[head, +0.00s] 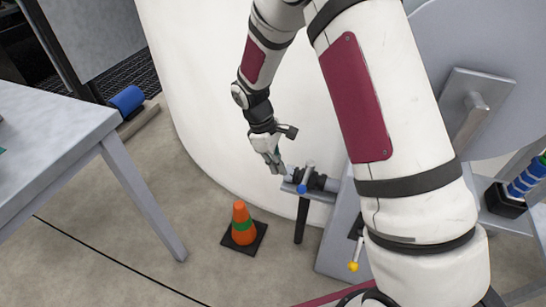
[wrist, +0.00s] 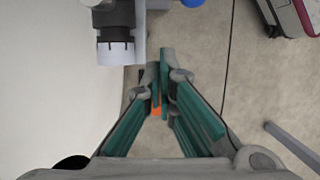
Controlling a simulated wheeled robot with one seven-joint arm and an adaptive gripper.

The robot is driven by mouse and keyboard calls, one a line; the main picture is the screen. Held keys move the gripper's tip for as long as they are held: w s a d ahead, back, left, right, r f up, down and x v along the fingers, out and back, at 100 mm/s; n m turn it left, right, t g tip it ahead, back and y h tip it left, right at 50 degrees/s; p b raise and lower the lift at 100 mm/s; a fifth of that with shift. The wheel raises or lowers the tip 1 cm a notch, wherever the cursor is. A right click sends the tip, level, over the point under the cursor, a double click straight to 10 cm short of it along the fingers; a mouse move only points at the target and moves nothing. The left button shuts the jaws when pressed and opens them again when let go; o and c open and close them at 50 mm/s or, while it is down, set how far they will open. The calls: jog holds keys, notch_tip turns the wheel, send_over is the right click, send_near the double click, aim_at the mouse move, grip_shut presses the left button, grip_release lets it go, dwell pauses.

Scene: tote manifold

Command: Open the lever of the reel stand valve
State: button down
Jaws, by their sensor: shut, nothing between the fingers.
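The reel stand valve (head: 316,181) is a dark and grey fitting on a grey bracket beside the large white tank-like body. A blue lever end (head: 303,188) shows at its front. In the wrist view, the valve's dark fitting with a white end (wrist: 116,45) is at the top left, and a blue part (wrist: 192,3) is cut off by the top edge. My gripper (head: 278,168) is just left of the valve in the head view. In the wrist view its teal fingers (wrist: 163,60) are shut and empty, apart from the blue part. Contact with the fitting cannot be told.
An orange cone (head: 242,225) stands on the floor below the bracket. A yellow-tipped handle (head: 353,266) is lower right of the valve. A grey table (head: 60,150) is at left. My arm hides part of the stand; open floor lies between the table and cone.

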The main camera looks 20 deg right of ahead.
aim_at(306, 177)
jog(key=shift+s+d+f+b, duration=0.25)
jog(key=shift+s+d+b, duration=0.1)
jog(key=shift+s+d, duration=0.35)
jog(key=shift+s+d+f+b, duration=0.25)
jog(key=shift+s+d+b, duration=0.15)
jog(key=shift+d, duration=0.5)
jog(key=shift+s, duration=0.1)
jog(key=shift+s+d+n+p, duration=0.15)
jog(key=shift+n+p, duration=0.25)
jog(key=shift+p, duration=0.1)
